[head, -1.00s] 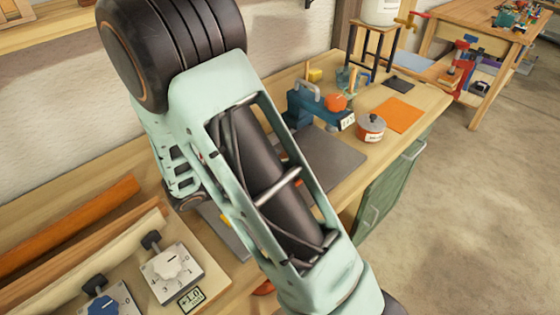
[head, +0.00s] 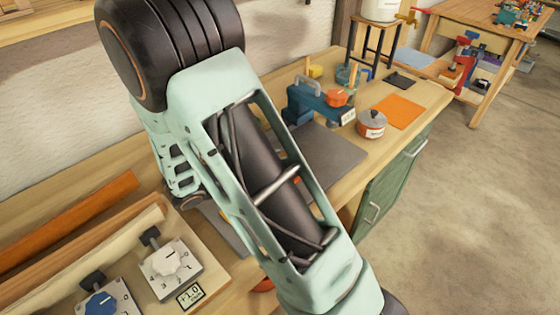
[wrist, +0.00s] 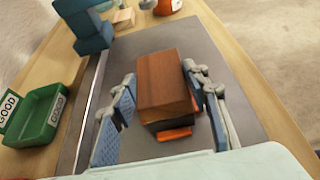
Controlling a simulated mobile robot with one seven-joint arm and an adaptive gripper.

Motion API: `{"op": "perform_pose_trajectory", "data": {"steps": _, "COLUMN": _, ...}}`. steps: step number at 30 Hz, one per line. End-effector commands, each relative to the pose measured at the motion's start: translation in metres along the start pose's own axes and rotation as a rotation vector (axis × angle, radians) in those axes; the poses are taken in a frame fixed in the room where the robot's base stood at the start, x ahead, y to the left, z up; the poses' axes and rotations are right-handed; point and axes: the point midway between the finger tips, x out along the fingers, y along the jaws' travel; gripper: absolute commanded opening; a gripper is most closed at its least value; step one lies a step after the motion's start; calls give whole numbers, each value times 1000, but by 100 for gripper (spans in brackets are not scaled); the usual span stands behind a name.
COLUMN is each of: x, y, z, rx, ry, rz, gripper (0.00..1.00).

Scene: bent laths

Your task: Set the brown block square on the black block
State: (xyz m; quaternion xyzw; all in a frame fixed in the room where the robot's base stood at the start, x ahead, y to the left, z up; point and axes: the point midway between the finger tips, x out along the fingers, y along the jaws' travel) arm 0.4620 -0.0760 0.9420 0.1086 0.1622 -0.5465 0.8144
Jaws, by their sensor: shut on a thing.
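The brown block (wrist: 168,75) is between the two blue-padded fingers of my gripper (wrist: 160,80) in the wrist view. My gripper is shut on it. A thin dark strip (wrist: 165,124) shows under the near edge of the brown block; I cannot tell if this is the black block or shadow. An orange piece (wrist: 175,134) shows below it, near the grey plate. The brown block hides most of what lies beneath, so contact and alignment cannot be judged. In the head view my arm hides the gripper and both blocks.
A grey plate (wrist: 220,55) lies under the gripper. A green tray (wrist: 40,117) labelled GOOD stands at the left. A blue device (wrist: 92,30) stands at the far left. In the head view, a pot (head: 371,124) and an orange mat (head: 399,111) are toward the bench's right end.

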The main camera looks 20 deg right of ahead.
Motion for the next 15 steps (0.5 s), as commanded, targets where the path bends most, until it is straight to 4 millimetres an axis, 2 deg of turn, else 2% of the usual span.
{"op": "perform_pose_trajectory", "data": {"steps": 2, "x": 1, "y": 0, "z": -2, "rx": 0, "ry": 0, "rz": 0, "gripper": 18}}
{"op": "perform_pose_trajectory", "data": {"steps": 3, "x": 1, "y": 0, "z": -2, "rx": 0, "ry": 0, "rz": 0, "gripper": 45}}
{"op": "perform_pose_trajectory", "data": {"steps": 8, "x": 1, "y": 0, "z": -1, "rx": 0, "ry": 0, "rz": 0, "gripper": 62}}
{"op": "perform_pose_trajectory", "data": {"steps": 15, "x": 1, "y": 0, "z": -2, "rx": 0, "ry": 0, "rz": 0, "gripper": 63}}
